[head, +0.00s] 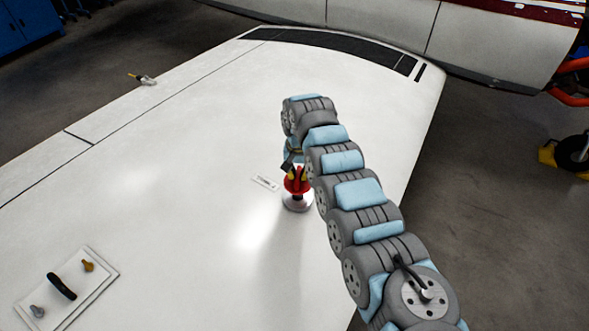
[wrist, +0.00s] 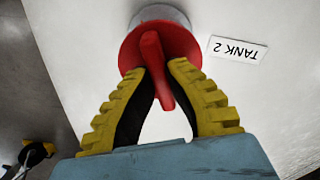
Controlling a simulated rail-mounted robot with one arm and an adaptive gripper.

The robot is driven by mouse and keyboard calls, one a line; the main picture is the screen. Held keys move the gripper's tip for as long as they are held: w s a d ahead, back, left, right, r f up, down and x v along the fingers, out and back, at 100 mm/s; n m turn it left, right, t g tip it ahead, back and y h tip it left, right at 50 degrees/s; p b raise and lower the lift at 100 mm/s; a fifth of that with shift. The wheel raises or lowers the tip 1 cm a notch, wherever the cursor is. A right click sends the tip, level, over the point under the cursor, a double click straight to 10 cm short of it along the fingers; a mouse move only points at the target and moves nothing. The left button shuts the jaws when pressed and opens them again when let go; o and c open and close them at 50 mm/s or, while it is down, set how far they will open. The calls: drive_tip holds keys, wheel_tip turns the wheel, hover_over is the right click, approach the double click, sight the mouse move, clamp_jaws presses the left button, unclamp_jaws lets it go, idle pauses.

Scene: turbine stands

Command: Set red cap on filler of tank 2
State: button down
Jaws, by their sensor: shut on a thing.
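The red cap (wrist: 187,42) has a raised red grip bar and sits at the silver filler neck (wrist: 160,14) in the wrist view. My gripper (wrist: 160,70) is shut on the cap's bar, with a yellow and black finger on each side. In the head view the red cap (head: 297,186) is over the round silver filler (head: 297,203) on the white wing. Whether the cap is fully seated cannot be told. A label reading TANK 2 (wrist: 238,49) lies beside the filler, and it also shows in the head view (head: 265,183).
A white plate (head: 45,306) with a black handle and two small fasteners lies at the front left of the wing (head: 180,150). A small yellow-tipped item (head: 143,79) lies near the far left edge. The wing around the filler is mostly clear.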

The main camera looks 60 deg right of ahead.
sight(298, 182)
drive_tip(key=shift+f+b, duration=1.2)
drive_tip(key=shift+f, duration=1.05)
drive_tip(key=shift+f+p, duration=0.45)
drive_tip(key=shift+p, duration=0.65)
drive_tip(key=shift+f, duration=0.85)
drive_tip(key=shift+f, duration=0.25)
drive_tip(key=c, duration=0.7)
unclamp_jaws()
drive_tip(key=shift+r, duration=0.1)
